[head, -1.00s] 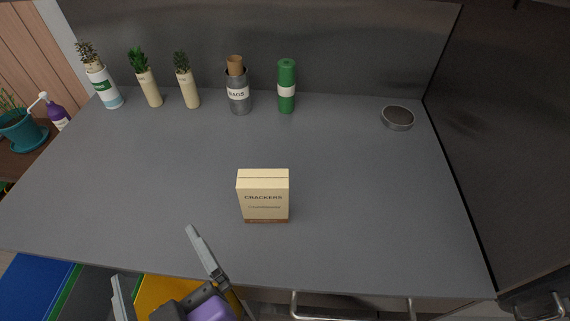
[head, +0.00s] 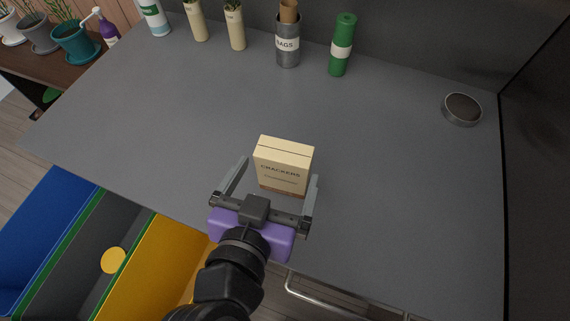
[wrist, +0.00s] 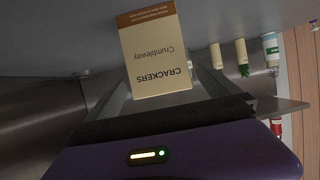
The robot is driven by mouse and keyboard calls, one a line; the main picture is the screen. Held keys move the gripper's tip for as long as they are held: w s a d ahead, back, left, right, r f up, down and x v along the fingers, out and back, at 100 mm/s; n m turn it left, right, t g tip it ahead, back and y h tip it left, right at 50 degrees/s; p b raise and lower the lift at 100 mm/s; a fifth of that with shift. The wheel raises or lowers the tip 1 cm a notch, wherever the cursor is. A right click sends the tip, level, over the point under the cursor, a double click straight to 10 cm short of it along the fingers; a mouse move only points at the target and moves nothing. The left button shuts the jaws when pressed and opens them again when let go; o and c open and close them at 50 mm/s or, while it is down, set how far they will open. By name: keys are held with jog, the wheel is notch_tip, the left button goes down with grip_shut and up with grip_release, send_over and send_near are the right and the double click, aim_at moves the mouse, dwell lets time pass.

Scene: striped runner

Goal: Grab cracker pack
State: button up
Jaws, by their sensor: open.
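The cracker pack (head: 284,163) is a cream box with a brown bottom band, standing upright on the grey counter. My gripper (head: 277,171) is open, with one finger at the left and one at the right of the pack's near part in the head view. In the wrist view the pack (wrist: 154,52) appears upside down, between and beyond the fingers (wrist: 190,95). I cannot tell whether either finger touches it.
A green bottle (head: 341,45), a grey BAGS canister (head: 288,45) and potted plants in cream vases (head: 235,28) stand along the back. A round dish (head: 462,109) is at the right. Open bins (head: 60,230) lie below the front edge. The counter around the pack is clear.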

aim_at(280, 169)
jog(key=x, duration=0.5)
jog(key=shift+d+p, duration=0.1)
jog(key=shift+p, duration=0.25)
jog(key=c, duration=1.2)
jog(key=shift+o, duration=0.2)
